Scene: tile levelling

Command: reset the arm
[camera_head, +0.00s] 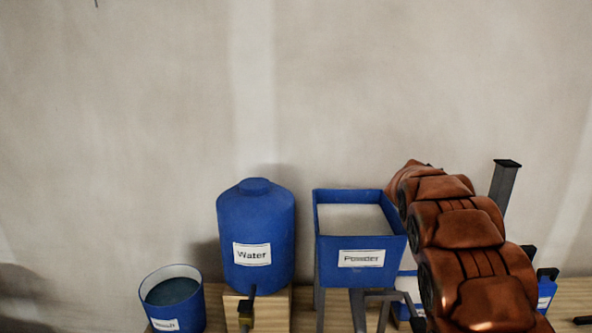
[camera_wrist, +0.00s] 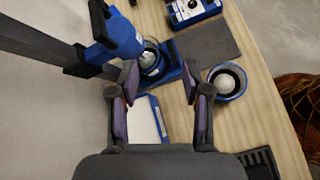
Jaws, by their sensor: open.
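My gripper (camera_wrist: 159,78) shows in the wrist view with its two fingers apart and nothing between the tips. It hangs over a wooden worktop (camera_wrist: 262,110). My arm, in copper-brown covers, rises at the right of the head view, where my gripper is hidden or out of sight. Beyond the fingertips is a blue machine (camera_wrist: 122,36) on a dark post, with a bowl (camera_wrist: 150,60) beneath its head. A blue cup with pale contents (camera_wrist: 228,80) stands to the right of the right finger, apart from it.
A blue Water tank (camera_head: 256,220), a blue Powder hopper (camera_head: 360,243) and a blue bucket (camera_head: 174,310) stand along the wall. In the wrist view are a blue-edged white tray (camera_wrist: 146,122), a dark mat (camera_wrist: 208,48), a blue device (camera_wrist: 190,12) and a dark slotted rack (camera_wrist: 258,164).

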